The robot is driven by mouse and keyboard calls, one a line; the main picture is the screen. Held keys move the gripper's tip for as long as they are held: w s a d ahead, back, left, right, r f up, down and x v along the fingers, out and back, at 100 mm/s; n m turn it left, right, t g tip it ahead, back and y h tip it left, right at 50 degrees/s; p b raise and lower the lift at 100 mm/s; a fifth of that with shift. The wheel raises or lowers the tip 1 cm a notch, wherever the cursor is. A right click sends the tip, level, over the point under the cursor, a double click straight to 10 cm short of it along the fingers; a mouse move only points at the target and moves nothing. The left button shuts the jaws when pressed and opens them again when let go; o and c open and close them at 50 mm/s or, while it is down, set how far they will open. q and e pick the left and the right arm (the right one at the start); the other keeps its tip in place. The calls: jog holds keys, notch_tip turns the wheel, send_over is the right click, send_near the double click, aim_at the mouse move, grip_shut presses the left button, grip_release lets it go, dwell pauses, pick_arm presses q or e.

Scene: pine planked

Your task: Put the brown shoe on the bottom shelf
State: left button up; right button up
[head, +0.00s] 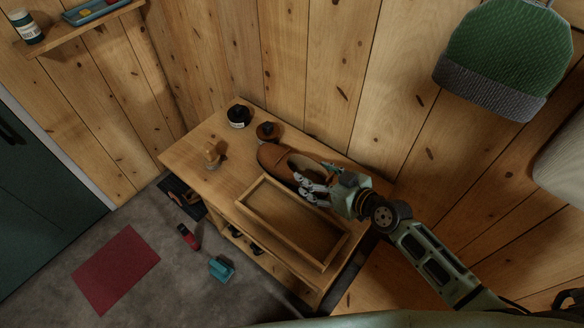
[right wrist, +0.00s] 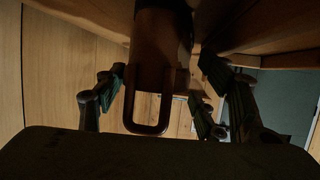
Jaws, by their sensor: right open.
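A brown shoe (head: 272,157) lies on top of the wooden bench (head: 235,178), near its back edge by the wall. My right gripper (head: 311,184) is over the near end of the shoe and partly hides it. In the right wrist view my right gripper (right wrist: 158,88) is open, one finger on each side of a brown form that looks like the shoe (right wrist: 160,50). I cannot tell whether the fingers touch it. The lower shelf (head: 275,264) shows partly under the bench top, with dark items on it. My left gripper is not in view.
A shallow wooden tray (head: 252,213) sits on the bench in front of the shoe. A dark jar (head: 238,117), a brown round item (head: 267,132) and a small wooden item (head: 212,157) stand farther left. A teal item (head: 221,268), a red-and-black item (head: 188,237) and a red mat (head: 115,268) lie on the floor.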

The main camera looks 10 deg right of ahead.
aim_at(292, 163)
jog(key=shift+x, duration=1.35)
jog(key=shift+s, duration=0.1)
jog(key=shift+c, duration=0.4)
jog(key=c, duration=0.9)
jog(key=shift+c, duration=1.4)
jog(key=shift+r, duration=0.15)
